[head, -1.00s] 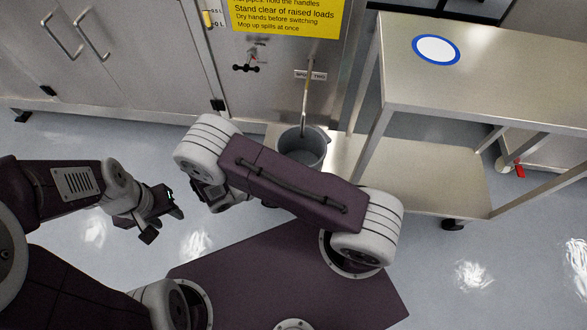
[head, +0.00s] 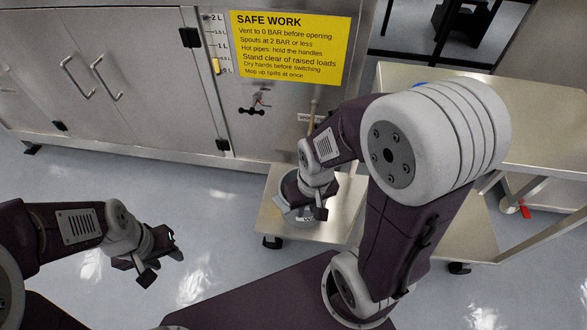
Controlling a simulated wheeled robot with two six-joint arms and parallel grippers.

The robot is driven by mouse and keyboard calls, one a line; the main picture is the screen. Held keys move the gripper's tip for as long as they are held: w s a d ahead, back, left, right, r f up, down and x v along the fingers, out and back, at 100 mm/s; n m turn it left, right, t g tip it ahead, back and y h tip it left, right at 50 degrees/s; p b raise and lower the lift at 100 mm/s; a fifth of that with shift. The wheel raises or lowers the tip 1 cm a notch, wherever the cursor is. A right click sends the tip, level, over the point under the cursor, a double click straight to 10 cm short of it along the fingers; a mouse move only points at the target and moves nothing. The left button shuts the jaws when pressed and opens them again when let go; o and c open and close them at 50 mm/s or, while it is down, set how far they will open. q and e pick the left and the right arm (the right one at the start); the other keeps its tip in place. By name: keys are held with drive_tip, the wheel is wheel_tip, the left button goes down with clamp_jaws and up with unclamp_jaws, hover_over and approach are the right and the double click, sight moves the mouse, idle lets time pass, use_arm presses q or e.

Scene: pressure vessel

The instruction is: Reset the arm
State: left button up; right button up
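My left gripper (head: 162,266) hangs over the bare floor at the lower left, its fingers apart and nothing between them. My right arm (head: 425,150) is raised and folded, with its big grey elbow joint close to the camera. My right gripper (head: 304,210) points down over the grey bucket (head: 299,221) and hides most of it. I cannot tell whether the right fingers are apart or shut, or whether they touch the bucket.
The bucket stands on a low steel platform (head: 264,222). A steel cabinet (head: 120,90) with a yellow safety sign (head: 289,48) and a small valve (head: 258,102) is behind. A steel cart (head: 540,125) stands at the right, partly hidden by my arm. The floor at left is clear.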

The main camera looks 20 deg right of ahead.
wheel_tip(320, 180, up, 33)
drive_tip(key=p, duration=3.2)
drive_tip(key=shift+r+p, duration=0.15)
drive_tip(key=shift+p, duration=0.15)
